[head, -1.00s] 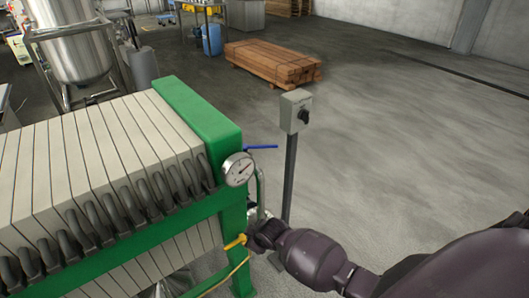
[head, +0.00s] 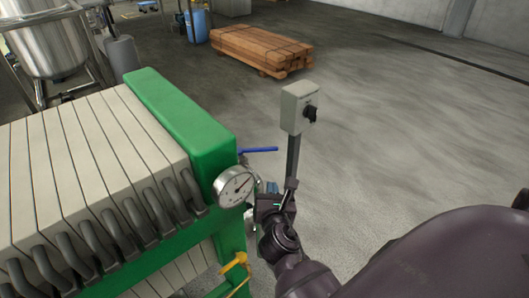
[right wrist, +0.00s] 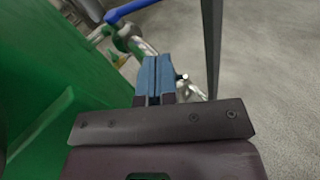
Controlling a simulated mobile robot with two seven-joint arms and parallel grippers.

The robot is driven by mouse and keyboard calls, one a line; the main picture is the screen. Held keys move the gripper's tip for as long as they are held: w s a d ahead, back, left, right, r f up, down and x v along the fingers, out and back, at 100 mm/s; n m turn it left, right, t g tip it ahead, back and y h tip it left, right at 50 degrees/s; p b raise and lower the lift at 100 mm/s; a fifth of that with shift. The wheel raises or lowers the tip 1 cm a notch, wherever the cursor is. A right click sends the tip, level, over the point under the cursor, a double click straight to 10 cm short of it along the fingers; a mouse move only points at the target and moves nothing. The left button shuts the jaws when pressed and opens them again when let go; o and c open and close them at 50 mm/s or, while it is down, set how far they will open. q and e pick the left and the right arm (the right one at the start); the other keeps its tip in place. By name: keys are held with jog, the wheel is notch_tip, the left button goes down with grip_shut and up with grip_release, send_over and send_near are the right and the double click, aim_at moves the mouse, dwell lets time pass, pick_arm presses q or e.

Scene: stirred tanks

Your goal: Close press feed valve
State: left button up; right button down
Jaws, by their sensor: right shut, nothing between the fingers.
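A valve with a blue lever handle (head: 258,150) sits at the end of the green filter press, just behind the pressure gauge. The lever lies roughly level and points right. In the right wrist view the blue lever (right wrist: 128,10) crosses the top left, above a metal pipe. My right gripper (head: 272,188) is below the lever, apart from it, beside the gauge. Its blue fingers (right wrist: 155,75) are shut with nothing between them. The valve body is mostly hidden by the gauge. My left gripper is not in view.
The green press frame (head: 190,130) and the gauge (head: 235,186) stand close left of my gripper. A yellow handle (head: 235,262) is below. A grey switch box (head: 300,108) on a post stands close right. The floor beyond is open up to a timber stack (head: 260,48).

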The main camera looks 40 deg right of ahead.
aim_at(266, 150)
jog(key=w+d+n, duration=0.1)
jog(key=w+d, duration=0.2)
jog(key=w, duration=0.3)
jog(key=w+d+n+b, duration=0.1)
jog(key=w+d, duration=0.2)
jog(key=w, duration=0.2)
jog(key=shift+w+d+f, duration=0.2)
jog(key=shift+w+d, duration=0.2)
jog(key=shift+w+d+r+n+y+p, duration=0.2)
jog(key=shift+n+y+p, duration=0.1)
jog(key=shift+p, duration=0.15)
jog(key=shift+f, duration=0.1)
